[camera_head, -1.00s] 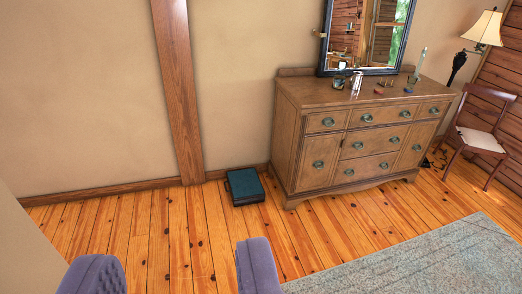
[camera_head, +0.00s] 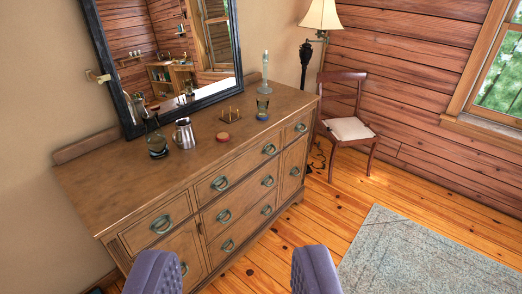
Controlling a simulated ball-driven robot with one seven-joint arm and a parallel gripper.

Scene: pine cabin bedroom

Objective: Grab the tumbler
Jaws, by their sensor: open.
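A silver metal vessel (camera_head: 184,134) and a dark glass carafe (camera_head: 155,141) stand further left on the same top. My gripper (camera_head: 236,252) shows as two purple padded fingers at the bottom edge. They are wide apart with nothing between them. The gripper is in front of the dresser, well short of the tumbler and touching nothing.
A candlestick (camera_head: 265,70), a reddish round item (camera_head: 223,137) and a small brass rack (camera_head: 231,116) are on the dresser. A black-framed mirror (camera_head: 170,55) stands behind them. Right are a chair (camera_head: 350,128), lamp (camera_head: 320,16) and rug (camera_head: 405,256). Floor between dresser and rug is clear.

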